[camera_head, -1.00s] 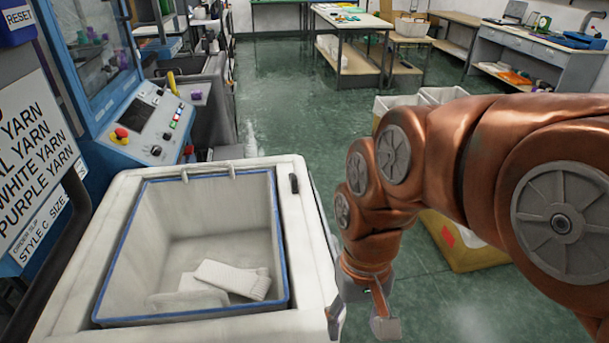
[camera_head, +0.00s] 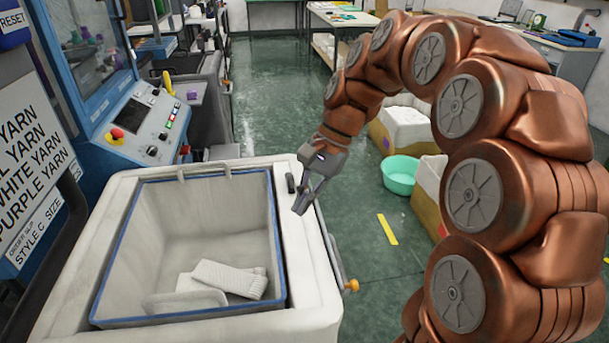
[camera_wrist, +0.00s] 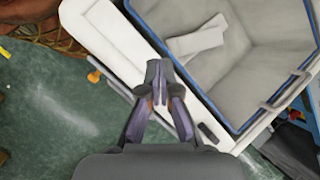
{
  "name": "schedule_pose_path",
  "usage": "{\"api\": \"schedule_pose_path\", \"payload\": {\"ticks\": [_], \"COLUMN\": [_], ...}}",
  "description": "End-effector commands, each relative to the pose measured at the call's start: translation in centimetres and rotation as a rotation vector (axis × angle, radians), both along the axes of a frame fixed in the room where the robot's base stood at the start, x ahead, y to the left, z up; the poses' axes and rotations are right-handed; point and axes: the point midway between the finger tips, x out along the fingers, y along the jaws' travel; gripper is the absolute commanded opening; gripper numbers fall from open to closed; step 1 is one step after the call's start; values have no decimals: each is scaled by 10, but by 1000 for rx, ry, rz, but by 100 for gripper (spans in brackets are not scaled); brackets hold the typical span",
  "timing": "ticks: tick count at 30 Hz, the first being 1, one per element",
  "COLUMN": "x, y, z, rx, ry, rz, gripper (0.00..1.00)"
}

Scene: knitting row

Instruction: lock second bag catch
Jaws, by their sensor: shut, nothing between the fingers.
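The white bin (camera_head: 318,262) holds a pale bag (camera_head: 150,225) edged in blue. A small black catch-like piece (camera_head: 290,183) lies on the bin's right rim near the far corner; it also shows in the wrist view (camera_wrist: 207,132). I cannot tell whether any is locked. My gripper (camera_head: 302,204) is shut and empty, over the right rim just nearer than the black piece. In the wrist view its fingertips (camera_wrist: 157,74) overlap the white rim; contact is unclear.
White knitted pieces (camera_head: 228,279) lie in the bag. A rod with an orange knob (camera_head: 352,286) sticks out from the bin's right side. A blue machine (camera_head: 140,128) stands beyond left. A green basin (camera_head: 400,175) and boxes stand right; open floor lies between.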

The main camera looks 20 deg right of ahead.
Motion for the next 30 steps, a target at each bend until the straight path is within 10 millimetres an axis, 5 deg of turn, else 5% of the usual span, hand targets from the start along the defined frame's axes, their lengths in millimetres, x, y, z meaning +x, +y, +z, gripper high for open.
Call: {"api": "schedule_pose_path", "payload": {"ticks": [14,30], "x": [94,171], "y": [-46,-132], "z": [6,-13], "rx": [130,231], "ry": [123,264], "rz": [-318,-666], "gripper": [0,0]}}
